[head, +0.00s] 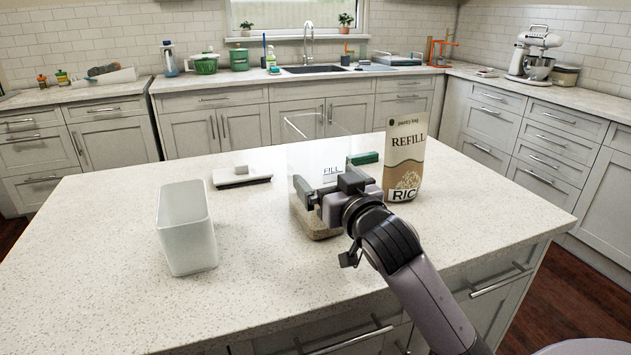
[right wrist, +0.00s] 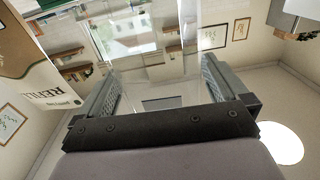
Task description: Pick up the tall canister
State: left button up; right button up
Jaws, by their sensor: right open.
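The tall canister (head: 318,140) is a clear upright box with a "FILL" mark and a shallow layer of tan grains at its bottom. It stands on the island counter. My right gripper (head: 322,188) is at its near side, with one finger on each side of the lower half. In the right wrist view the clear canister (right wrist: 160,45) stands between the open fingers (right wrist: 162,80). I cannot tell whether either finger touches it. The gripper hides part of the canister's front. My left gripper is not in view.
A "REFILL" rice bag (head: 405,150) stands close to the right. A white open bin (head: 187,228) stands at the left, and a white lid-like piece (head: 240,176) lies behind it. A green item (head: 364,158) lies behind my gripper. The front-middle counter (head: 270,290) is clear.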

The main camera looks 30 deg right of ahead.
jog(key=w, duration=0.3)
jog(key=shift+w+d+r, duration=0.1)
jog(key=shift+w+d, duration=0.15)
jog(key=shift+d, duration=0.05)
jog(key=shift+r, duration=0.1)
jog(key=c, duration=1.1)
jog(key=shift+c, duration=0.2)
jog(key=shift+r, duration=0.15)
